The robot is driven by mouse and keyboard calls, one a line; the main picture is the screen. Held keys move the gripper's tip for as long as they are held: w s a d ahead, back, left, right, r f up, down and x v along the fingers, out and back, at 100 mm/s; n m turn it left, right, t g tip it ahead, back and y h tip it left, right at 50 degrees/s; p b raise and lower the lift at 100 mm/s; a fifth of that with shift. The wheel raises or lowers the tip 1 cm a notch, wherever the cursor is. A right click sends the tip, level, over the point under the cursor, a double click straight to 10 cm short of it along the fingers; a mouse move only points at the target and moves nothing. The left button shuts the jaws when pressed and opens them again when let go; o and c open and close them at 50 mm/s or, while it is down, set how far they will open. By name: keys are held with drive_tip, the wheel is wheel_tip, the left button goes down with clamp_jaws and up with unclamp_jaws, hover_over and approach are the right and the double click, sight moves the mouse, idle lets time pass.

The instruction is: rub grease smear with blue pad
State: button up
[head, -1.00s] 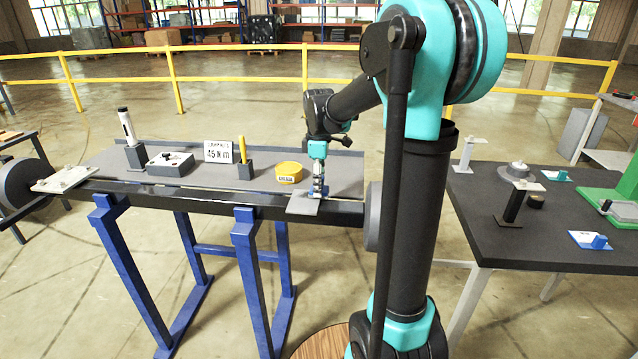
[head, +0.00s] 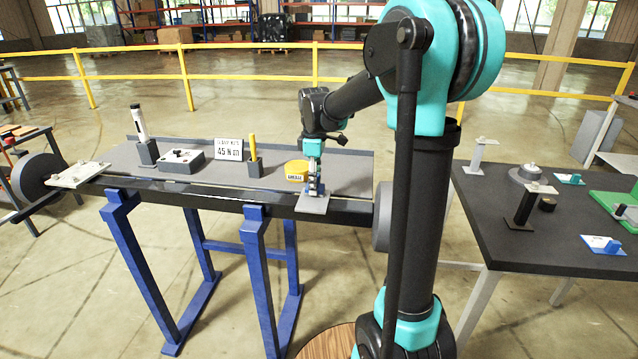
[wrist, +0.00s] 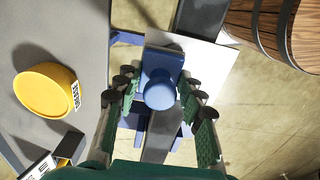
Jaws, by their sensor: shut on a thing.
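My gripper (wrist: 160,112) is shut on the round knob of the blue pad (wrist: 162,66), with a finger on each side of it. In the head view my gripper (head: 313,181) points down over a pale metal plate (head: 312,205) at the front right edge of the grey bench. The pad is at the plate's surface; I cannot tell whether it touches. The plate also shows around the pad in the wrist view (wrist: 205,72). I see no grease smear on the plate's bare part; the pad and fingers hide some of it.
A yellow tin (head: 296,170) stands close beside my gripper on the bench (head: 345,170). Further left are a yellow stick in a holder (head: 253,155), a sign (head: 229,149) and a grey box (head: 181,161). A black table (head: 480,225) stands to the right.

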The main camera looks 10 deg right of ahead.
sight(304, 192)
drive_tip(key=shift+w+a, duration=0.3)
drive_tip(key=shift+a, duration=0.6)
drive_tip(key=shift+w+a, duration=0.3)
drive_tip(key=shift+a, duration=0.55)
drive_tip(key=shift+s+d+f, duration=0.1)
drive_tip(key=shift+s+d, duration=0.15)
drive_tip(key=shift+d, duration=0.4)
drive_tip(key=shift+s+d+f, duration=0.1)
drive_tip(key=shift+s+d, duration=0.15)
drive_tip(key=shift+d, duration=0.45)
drive_tip(key=shift+s+d, duration=0.25)
drive_tip(key=shift+d, duration=0.4)
drive_tip(key=shift+s+d+r, duration=0.1)
drive_tip(key=shift+s+d, duration=0.15)
drive_tip(key=shift+d, duration=0.65)
drive_tip(key=shift+s+d, duration=0.25)
drive_tip(key=shift+d, duration=0.6)
drive_tip(key=shift+r, duration=0.1)
drive_tip(key=shift+a, duration=0.15)
drive_tip(key=shift+w+a, duration=0.4)
drive_tip(key=shift+a, duration=0.8)
drive_tip(key=shift+w+a, duration=0.45)
drive_tip(key=shift+a, duration=0.75)
drive_tip(key=shift+w+a, duration=0.4)
drive_tip(key=shift+a, duration=0.8)
drive_tip(key=shift+s+d, duration=0.1)
